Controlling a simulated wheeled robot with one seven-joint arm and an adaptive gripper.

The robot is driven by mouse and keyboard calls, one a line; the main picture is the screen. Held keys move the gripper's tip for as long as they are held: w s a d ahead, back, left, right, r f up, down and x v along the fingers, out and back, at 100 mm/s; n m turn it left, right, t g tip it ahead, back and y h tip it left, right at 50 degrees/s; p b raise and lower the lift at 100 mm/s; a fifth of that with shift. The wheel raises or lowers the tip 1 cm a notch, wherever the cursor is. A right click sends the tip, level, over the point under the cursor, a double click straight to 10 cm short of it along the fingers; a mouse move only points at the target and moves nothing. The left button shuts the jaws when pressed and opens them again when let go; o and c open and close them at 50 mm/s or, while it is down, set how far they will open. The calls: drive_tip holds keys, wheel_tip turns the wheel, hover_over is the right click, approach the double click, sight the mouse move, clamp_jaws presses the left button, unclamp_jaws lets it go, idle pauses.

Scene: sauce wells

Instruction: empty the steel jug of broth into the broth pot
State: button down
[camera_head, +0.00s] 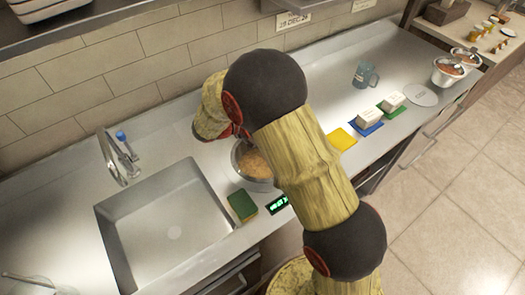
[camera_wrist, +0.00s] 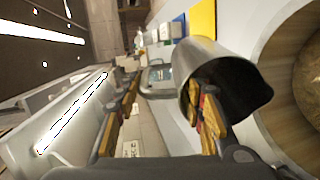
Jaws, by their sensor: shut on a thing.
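The steel jug (camera_wrist: 205,60) is in the wrist view, tilted with its open lip toward the broth pot (camera_wrist: 266,75) on the right. Its inside looks dark, and I cannot tell how much broth it holds. No stream is visible. My gripper (camera_wrist: 165,112) is shut on the jug; a finger covers part of it, so the exact contact is unclear. In the head view the broth pot (camera_head: 239,163) stands on the counter right of the sink, with brownish contents showing. My arm hides its right side, the jug and the gripper fingers there.
The sink (camera_head: 165,235) and tap (camera_head: 112,158) lie left of the pot. A sponge (camera_head: 242,205) and a lit display (camera_head: 278,203) sit in front. To the right are a yellow card (camera_head: 342,139), white blocks on blue and green mats, and a glass mug (camera_head: 362,76).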

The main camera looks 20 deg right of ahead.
drive_tip(key=shift+w+d+y+p, duration=0.1)
drive_tip(key=shift+d+y+p, duration=0.2)
drive_tip(key=shift+d, duration=0.35)
drive_tip(key=y+p, duration=0.1)
drive_tip(key=d+p, duration=0.1)
drive_tip(key=shift+w+d+f+y+p, duration=0.1)
drive_tip(key=shift+d+f+y+p, duration=0.2)
drive_tip(key=shift+f+y+p, duration=0.1)
drive_tip(key=shift+d+r+y+p, duration=0.5)
drive_tip(key=shift+r+y+p, duration=0.1)
drive_tip(key=shift+r+p, duration=0.2)
drive_tip(key=shift+d+g+y+p, duration=0.25)
drive_tip(key=shift+g+y+p, duration=0.05)
drive_tip(key=shift+y+p, duration=0.1)
drive_tip(key=d+y+p, duration=0.2)
drive_tip(key=y+p, duration=0.1)
drive_tip(key=shift+w+f, duration=0.1)
drive_tip(key=shift+w, duration=0.1)
drive_tip(key=d+y+p, duration=0.1)
drive_tip(key=d+p, duration=0.1)
drive_tip(key=p, duration=0.1)
drive_tip(key=shift+w+f+y+p, duration=0.1)
drive_tip(key=shift+w+y+p, duration=0.05)
drive_tip(key=shift+y+p, duration=0.25)
drive_tip(key=d+f+g+y+p, duration=0.1)
drive_tip(key=d+f+y+p, duration=0.3)
drive_tip(key=p, duration=1.1)
drive_tip(key=shift+w+d+f+y, duration=0.3)
drive_tip(key=shift+f+y, duration=0.2)
drive_tip(key=shift+y, duration=0.3)
